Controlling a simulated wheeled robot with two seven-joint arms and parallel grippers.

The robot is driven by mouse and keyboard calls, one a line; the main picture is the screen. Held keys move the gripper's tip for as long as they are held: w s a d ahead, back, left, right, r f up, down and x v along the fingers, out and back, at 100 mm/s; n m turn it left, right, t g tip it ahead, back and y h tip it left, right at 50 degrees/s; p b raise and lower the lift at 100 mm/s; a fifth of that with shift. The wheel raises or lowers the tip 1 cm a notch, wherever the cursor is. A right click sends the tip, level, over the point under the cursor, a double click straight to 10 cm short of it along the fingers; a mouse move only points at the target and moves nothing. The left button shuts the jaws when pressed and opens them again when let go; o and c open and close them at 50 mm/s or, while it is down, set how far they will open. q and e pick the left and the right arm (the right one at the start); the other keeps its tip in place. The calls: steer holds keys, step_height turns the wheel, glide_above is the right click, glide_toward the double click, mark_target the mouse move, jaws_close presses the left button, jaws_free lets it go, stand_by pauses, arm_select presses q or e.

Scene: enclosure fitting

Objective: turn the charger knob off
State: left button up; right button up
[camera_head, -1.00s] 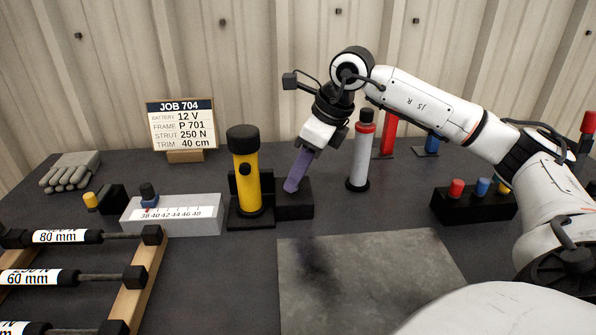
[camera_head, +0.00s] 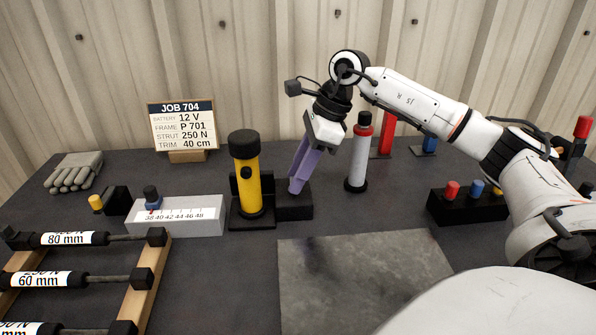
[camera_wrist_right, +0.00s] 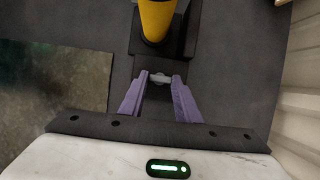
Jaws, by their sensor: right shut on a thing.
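The charger is a low black block (camera_head: 294,207) beside the stand of a yellow cylinder (camera_head: 246,182). My right gripper (camera_head: 297,186) reaches down to its top with purple fingers. In the right wrist view, the fingertips (camera_wrist_right: 160,82) are shut on a small light grey knob (camera_wrist_right: 160,76) on the dark block. The fingers hide most of the knob in the head view, and I cannot read its setting. My left gripper is not in view.
A grey cylinder with a red top (camera_head: 359,155) stands close to the right of my gripper. A trim scale box (camera_head: 178,215), a job sign (camera_head: 183,127) and a strut rack (camera_head: 146,285) are at left. A button box (camera_head: 467,207) is at right. The grey mat (camera_head: 360,285) is clear.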

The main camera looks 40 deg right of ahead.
steer(key=o, duration=1)
steer(key=shift+o, duration=0.2)
steer(key=v, duration=1)
steer(key=shift+r, duration=0.15)
